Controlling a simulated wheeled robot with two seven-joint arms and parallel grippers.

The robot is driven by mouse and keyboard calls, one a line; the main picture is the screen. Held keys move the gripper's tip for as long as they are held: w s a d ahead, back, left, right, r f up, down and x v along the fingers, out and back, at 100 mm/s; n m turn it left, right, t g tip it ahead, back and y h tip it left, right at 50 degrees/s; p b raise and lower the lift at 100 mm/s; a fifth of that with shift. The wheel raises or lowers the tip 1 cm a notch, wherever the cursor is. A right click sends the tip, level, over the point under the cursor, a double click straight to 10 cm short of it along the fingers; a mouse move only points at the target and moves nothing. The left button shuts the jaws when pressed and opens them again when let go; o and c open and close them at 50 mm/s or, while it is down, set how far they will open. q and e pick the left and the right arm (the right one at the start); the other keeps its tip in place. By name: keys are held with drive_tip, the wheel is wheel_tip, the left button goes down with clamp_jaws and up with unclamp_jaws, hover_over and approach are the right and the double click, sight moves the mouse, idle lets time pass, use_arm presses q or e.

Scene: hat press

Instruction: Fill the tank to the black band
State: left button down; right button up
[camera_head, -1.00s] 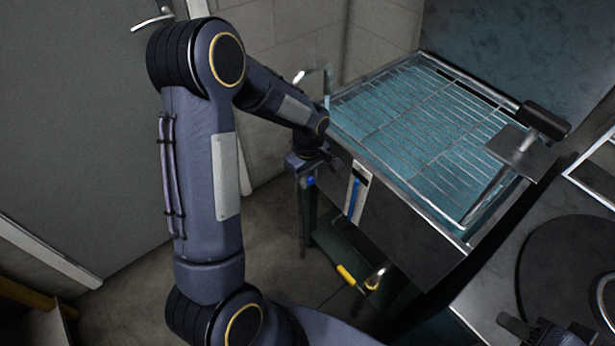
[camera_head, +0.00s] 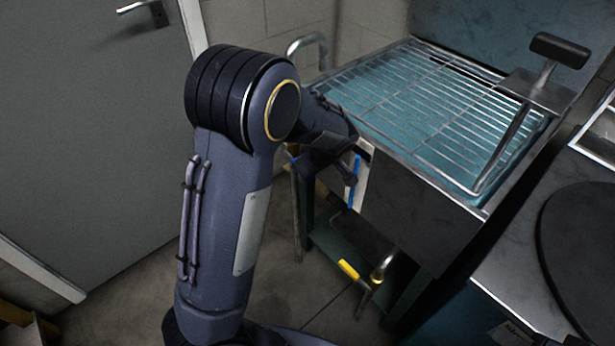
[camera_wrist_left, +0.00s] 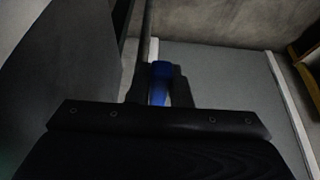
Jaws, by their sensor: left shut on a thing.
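The tank (camera_head: 430,215) is a metal box with blue-green water under a wire rack (camera_head: 430,95). Its gauge (camera_head: 357,185) is a pale plate with a blue column, on the front left, partly covered by my left arm. The black band cannot be made out. A bent spout pipe (camera_head: 307,45) rises at the tank's back left. My left gripper (camera_wrist_left: 158,90) is shut on a blue handle (camera_wrist_left: 160,70) in the left wrist view, beside an upright pipe. My right gripper is not in view.
Below the tank are a yellow handle (camera_head: 349,270) and a metal outlet pipe (camera_head: 383,268) over a dark green shelf. A black-handled press lever (camera_head: 558,50) stands at the right. A grey door (camera_head: 90,130) is at the left. Floor is clear between.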

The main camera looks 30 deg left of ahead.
use_arm(q)
drive_tip(key=c, duration=1.3)
unclamp_jaws()
drive_tip(key=p+v, duration=0.1)
drive_tip(key=v, duration=0.6)
drive_tip(key=shift+d+r, duration=0.2)
drive_tip(key=shift+r, duration=0.15)
